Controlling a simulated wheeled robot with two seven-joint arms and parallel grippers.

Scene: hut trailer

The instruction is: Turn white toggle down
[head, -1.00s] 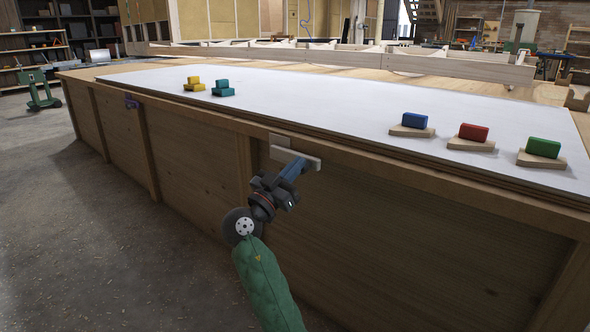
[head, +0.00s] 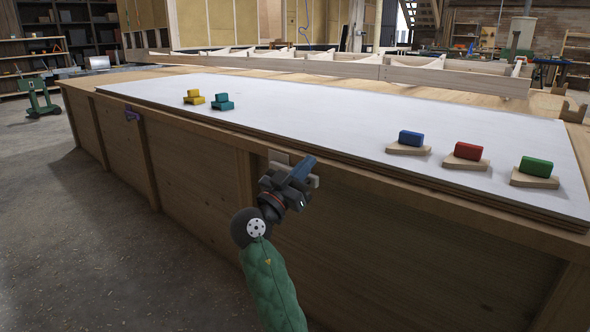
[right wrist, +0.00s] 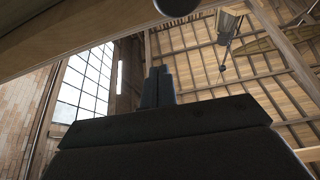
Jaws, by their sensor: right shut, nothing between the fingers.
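The white toggle (head: 315,181) is a pale bar on the front side of the workbench, just under its top edge. Its right end shows beside my right gripper; most of the rest is hidden behind the gripper. The bar lies roughly sideways. A small pale block (head: 279,157) shows just above it. My right gripper (head: 305,166) is shut and empty, in front of the bar, fingers pointing up; I cannot tell whether it touches. In the right wrist view its closed fingers (right wrist: 158,87) point up toward the roof. My left gripper is not in view.
The workbench has a white top sheet (head: 330,113). Blue (head: 410,138), red (head: 468,151) and green (head: 537,166) blocks stand on wooden pieces at right. Yellow (head: 194,97) and teal (head: 222,102) blocks stand at left. A purple item (head: 131,113) is on the bench side.

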